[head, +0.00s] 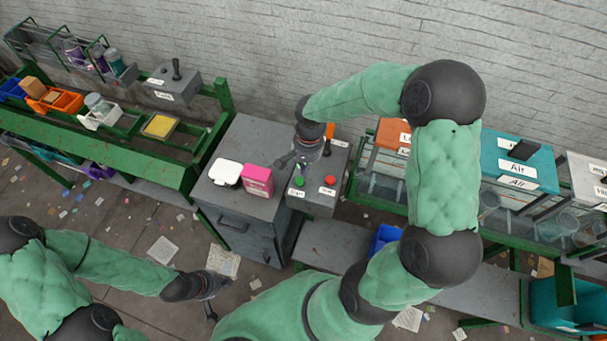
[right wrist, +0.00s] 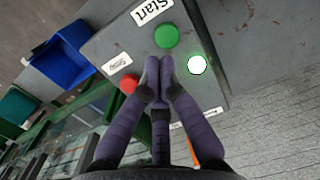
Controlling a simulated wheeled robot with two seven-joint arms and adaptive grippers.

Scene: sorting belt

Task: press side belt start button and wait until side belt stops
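The grey control box (head: 318,203) stands beside the cabinet. It carries a green button (head: 299,181) with a "Start" label and a red button (head: 330,180).
The grey cabinet (head: 238,140) holds a white box (head: 225,173) and a pink box (head: 258,181). A green-framed belt (head: 150,165) with small bins runs at left. Labelled bins (head: 517,160) stand at right. An orange handle (head: 330,131) rises behind the box.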

